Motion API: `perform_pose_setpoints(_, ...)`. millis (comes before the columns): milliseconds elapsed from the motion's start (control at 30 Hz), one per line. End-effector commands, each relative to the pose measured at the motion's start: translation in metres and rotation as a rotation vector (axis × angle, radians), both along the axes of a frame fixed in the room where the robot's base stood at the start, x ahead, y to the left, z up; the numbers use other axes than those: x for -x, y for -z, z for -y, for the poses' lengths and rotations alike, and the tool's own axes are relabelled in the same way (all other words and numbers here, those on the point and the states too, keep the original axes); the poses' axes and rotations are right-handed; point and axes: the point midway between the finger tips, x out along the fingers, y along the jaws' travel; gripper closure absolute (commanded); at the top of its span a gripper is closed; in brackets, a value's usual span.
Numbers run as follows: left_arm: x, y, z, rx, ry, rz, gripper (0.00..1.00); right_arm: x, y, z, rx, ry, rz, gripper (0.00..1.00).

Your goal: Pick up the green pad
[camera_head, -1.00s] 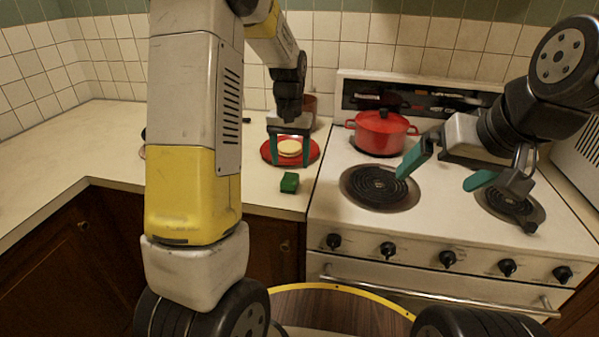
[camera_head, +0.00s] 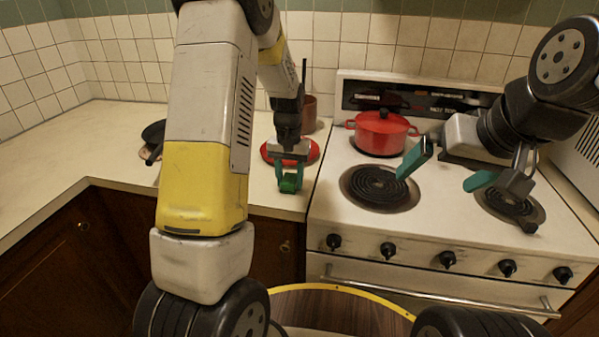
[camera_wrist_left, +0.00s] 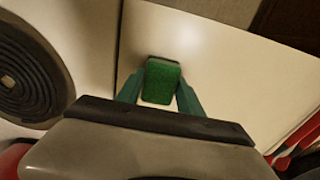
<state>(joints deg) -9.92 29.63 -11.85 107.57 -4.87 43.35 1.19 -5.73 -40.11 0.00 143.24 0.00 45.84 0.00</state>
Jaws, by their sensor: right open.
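The green pad (camera_head: 289,184) is a small green block on the counter near its front edge, left of the stove. My left gripper (camera_head: 289,178) points down at it, one teal finger on each side, shut on it. In the left wrist view the pad (camera_wrist_left: 161,82) sits between the fingertips, which meet its sides. My right gripper (camera_head: 448,170) is open and empty above the stove.
A red plate (camera_head: 312,153) lies just behind the left gripper, with a reddish-brown pot (camera_head: 309,112) beyond it. A red lidded pot (camera_head: 381,132) stands on a back burner. A dark pan (camera_head: 153,133) is partly hidden by my left arm. The far-left counter is clear.

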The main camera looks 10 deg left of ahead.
Motion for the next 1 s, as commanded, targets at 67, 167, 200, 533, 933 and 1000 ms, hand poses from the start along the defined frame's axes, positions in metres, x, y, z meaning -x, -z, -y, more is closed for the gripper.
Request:
perform_pose_setpoints(67, 0.0, 0.0, 0.0, 0.0, 0.0, 0.0, 0.74, 0.0, 0.0, 0.0, 0.0, 0.0, 0.0, 0.0)
perform_pose_setpoints(167, 0.0, 0.0, 0.0, 0.0, 0.0, 0.0, 0.94, 0.0, 0.0, 0.0, 0.0, 0.0, 0.0, 0.0)
perform_pose_setpoints(200, 0.0, 0.0, 0.0, 0.0, 0.0, 0.0, 1.0, 0.0, 0.0, 0.0, 0.0, 0.0, 0.0, 0.0)
perform_pose_setpoints(533, 0.0, -0.005, 0.0, 0.0, 0.0, 0.001, 1.0, 0.0, 0.0, 0.0, 0.0, 0.0, 0.0, 0.0)
perform_pose_setpoints(933, 0.019, -0.039, 0.014, 0.001, 0.004, 0.0, 1.0, 0.0, 0.0, 0.0, 0.0, 0.0, 0.0, 0.0)
perform_pose_setpoints(1000, 0.034, -0.04, 0.024, 0.001, 0.006, 0.0, 1.0, 0.0, 0.0, 0.0, 0.0, 0.0, 0.0, 0.0)
